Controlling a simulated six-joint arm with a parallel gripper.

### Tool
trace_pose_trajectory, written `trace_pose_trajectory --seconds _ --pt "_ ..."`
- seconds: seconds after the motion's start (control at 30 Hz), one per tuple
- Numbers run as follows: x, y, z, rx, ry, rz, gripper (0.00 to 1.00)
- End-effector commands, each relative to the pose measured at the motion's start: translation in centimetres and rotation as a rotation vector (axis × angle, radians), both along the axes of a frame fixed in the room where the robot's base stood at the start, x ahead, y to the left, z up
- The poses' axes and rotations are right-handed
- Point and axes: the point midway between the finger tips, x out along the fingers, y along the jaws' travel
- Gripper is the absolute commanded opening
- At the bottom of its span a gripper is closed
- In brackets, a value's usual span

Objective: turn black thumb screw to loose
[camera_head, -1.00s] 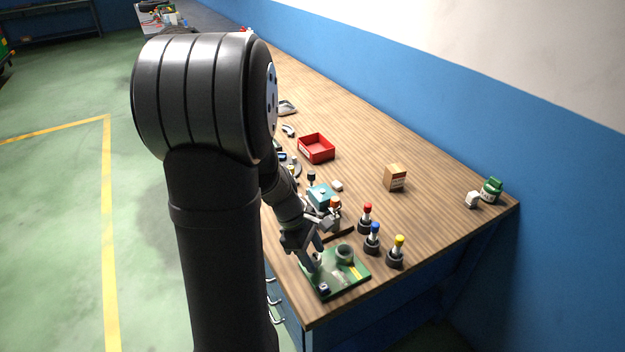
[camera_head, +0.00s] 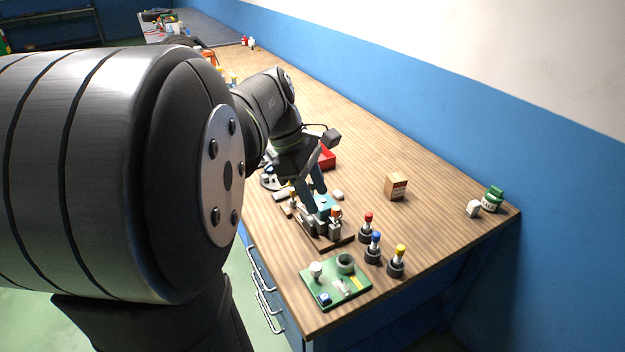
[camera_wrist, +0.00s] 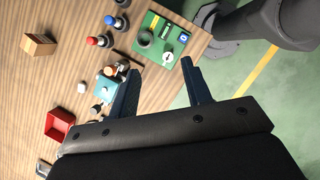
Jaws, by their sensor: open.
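A small fixture with a teal block (camera_head: 324,204) and an orange-topped part (camera_head: 336,212) stands on a brown base (camera_head: 330,243) near the front of the bench. In the wrist view, the teal block (camera_wrist: 105,89) lies left of my fingers. A small dark knob (camera_wrist: 96,108) beside it may be the black thumb screw; it is too small to be sure. In the head view I cannot make the screw out, as my gripper (camera_head: 315,199) covers part of the fixture. My gripper is open and empty, above the fixture's far side; in the wrist view its fingers (camera_wrist: 162,67) are apart.
A green board (camera_head: 322,289) with a dark ring and white parts lies at the front. Red-, blue- and yellow-topped posts (camera_head: 374,250) stand right of the fixture. A red bin (camera_head: 328,157) is behind my gripper. A cardboard box (camera_head: 396,187) stands to the right, with clear wood around it.

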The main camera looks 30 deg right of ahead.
Motion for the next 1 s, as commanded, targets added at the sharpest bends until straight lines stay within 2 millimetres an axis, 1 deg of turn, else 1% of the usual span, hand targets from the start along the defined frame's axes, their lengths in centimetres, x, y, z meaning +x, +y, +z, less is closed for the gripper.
trace_pose_trajectory --seconds 0.03,0.07,0.1,0.17,0.2,0.23,0.37,0.57,0.8,1.0 --pt "0.1 -0.1 2.7 -0.005 -0.008 -0.002 0.45" --pt "0.1 -0.1 4.0 -0.004 -0.008 -0.001 0.45" --pt "0.1 -0.1 5.6 -0.004 -0.006 -0.001 0.45" --pt "0.1 -0.1 7.8 -0.003 -0.006 -0.007 0.45" --pt "0.8 -0.4 7.2 -0.009 -0.021 -0.066 0.45" --pt "1.2 -0.5 7.2 -0.015 -0.037 -0.106 0.45" --pt "2.9 -1.4 7.5 -0.045 -0.102 -0.287 0.45" --pt "6.2 -3.0 7.8 -0.095 -0.211 -0.635 0.45" --pt "10.9 -5.3 8.0 -0.15 -0.342 -1.143 0.45" --pt "14.5 -7.4 7.9 -0.188 -0.417 -1.575 0.45"
